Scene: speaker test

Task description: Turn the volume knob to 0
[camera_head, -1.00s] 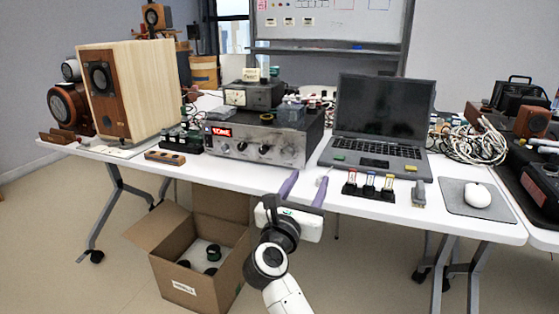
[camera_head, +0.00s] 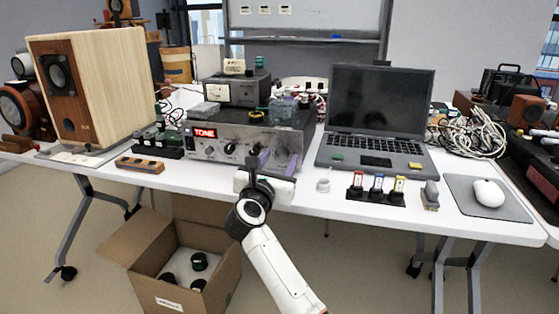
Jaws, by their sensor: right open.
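The silver amplifier (camera_head: 283,150) stands on the white table left of the laptop, with a lit red "TONE" label at its front left. Its front carries a dark knob (camera_head: 230,149) and another dark knob (camera_head: 252,149) further right. I cannot tell from their markings which is the volume knob, nor read their settings. Contact with the knob cannot be made out. My left gripper is not in view.
A laptop (camera_head: 377,115) stands right of the amplifier, with a rack of colored tags (camera_head: 376,190) before it. A wooden speaker (camera_head: 112,85) stands at left. A small wooden block (camera_head: 140,165) lies near the table's front edge. An open cardboard box (camera_head: 150,245) is on the floor.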

